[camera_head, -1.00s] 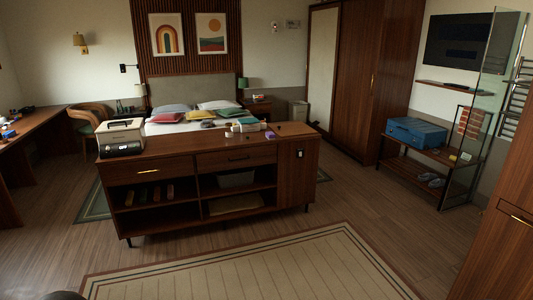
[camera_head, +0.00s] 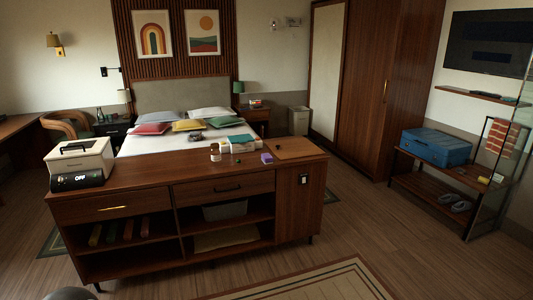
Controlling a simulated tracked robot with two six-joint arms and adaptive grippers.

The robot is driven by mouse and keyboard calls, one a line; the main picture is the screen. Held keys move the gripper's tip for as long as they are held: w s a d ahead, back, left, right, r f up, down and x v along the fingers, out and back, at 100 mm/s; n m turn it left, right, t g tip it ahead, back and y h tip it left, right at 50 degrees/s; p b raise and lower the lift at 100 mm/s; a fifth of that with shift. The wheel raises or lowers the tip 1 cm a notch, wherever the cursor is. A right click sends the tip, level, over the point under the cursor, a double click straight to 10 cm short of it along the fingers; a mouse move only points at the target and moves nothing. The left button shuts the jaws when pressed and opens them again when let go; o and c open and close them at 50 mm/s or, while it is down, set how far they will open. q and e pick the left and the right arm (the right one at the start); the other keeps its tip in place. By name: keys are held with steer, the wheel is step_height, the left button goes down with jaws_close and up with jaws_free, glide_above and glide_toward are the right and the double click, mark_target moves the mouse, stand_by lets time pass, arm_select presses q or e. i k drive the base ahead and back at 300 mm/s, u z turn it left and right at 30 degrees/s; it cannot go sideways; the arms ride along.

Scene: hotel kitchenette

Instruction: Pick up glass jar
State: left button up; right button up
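A small brown jar-like container with a pale lid (camera_head: 215,152) stands on top of the wooden cabinet (camera_head: 130,185), near the middle of its back edge. It is small in the picture, and I cannot tell whether it is the glass jar. Pale and green items (camera_head: 240,143) stand right beside it. Neither of my grippers shows in the head view, so their state is hidden. A dark rounded shape at the bottom left edge is too cut off to identify.
On the cabinet are a white box-shaped appliance (camera_head: 80,158) marked OFF, a purple box (camera_head: 267,158) and a brown board (camera_head: 295,148). Behind stands a bed (camera_head: 160,147). A blue case (camera_head: 437,146) rests on a rack at right. The floor (camera_head: 385,225) right of the cabinet is clear.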

mark_target(215, 153)
steer(key=u, duration=0.15)
steer(key=i, duration=1.45)
steer(key=u, duration=0.45)
steer(key=i, duration=1.35)
steer(key=u, duration=0.5)
steer(key=i, duration=0.75)
steer(key=u, duration=0.1)
